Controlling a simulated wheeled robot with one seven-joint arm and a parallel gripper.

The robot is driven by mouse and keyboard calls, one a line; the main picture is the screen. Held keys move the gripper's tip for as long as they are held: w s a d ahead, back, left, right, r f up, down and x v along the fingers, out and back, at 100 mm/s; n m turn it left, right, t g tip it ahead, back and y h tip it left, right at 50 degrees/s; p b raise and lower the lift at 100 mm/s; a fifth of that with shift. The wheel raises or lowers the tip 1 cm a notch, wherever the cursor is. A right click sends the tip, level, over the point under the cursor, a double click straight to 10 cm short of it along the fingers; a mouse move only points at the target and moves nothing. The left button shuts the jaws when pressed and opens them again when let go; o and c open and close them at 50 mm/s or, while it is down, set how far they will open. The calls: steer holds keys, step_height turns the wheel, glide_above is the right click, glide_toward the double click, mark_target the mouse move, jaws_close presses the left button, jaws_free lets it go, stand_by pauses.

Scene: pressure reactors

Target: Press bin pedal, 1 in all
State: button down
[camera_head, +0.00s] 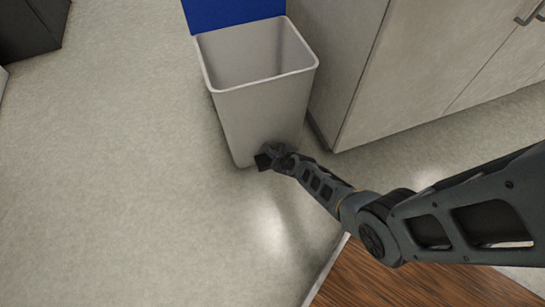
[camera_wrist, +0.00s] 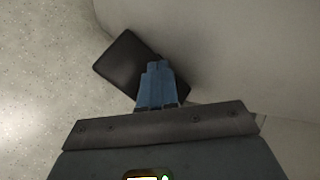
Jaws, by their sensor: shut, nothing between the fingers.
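The bin (camera_head: 262,115) is a light grey open box standing on the floor, with its blue lid (camera_head: 232,12) raised at the back. My gripper (camera_head: 268,160) is low at the front base of the bin. In the wrist view my gripper (camera_wrist: 157,66) is shut and empty, its bluish fingers over the dark pedal (camera_wrist: 124,68). The pedal is a flat black plate beside the bin wall (camera_wrist: 230,50). The fingers overlap the pedal's right part and hide some of it. In the head view the arm's end mostly covers the pedal.
A pale cabinet (camera_head: 420,70) with handles stands right of the bin. A wooden surface (camera_head: 400,280) lies at the bottom right, under my arm. A dark object (camera_head: 30,30) is at the top left. The speckled floor (camera_head: 110,180) left of the bin is clear.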

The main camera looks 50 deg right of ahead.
step_height(320, 180, up, 5)
steer(key=p, duration=0.5)
stand_by(0.9)
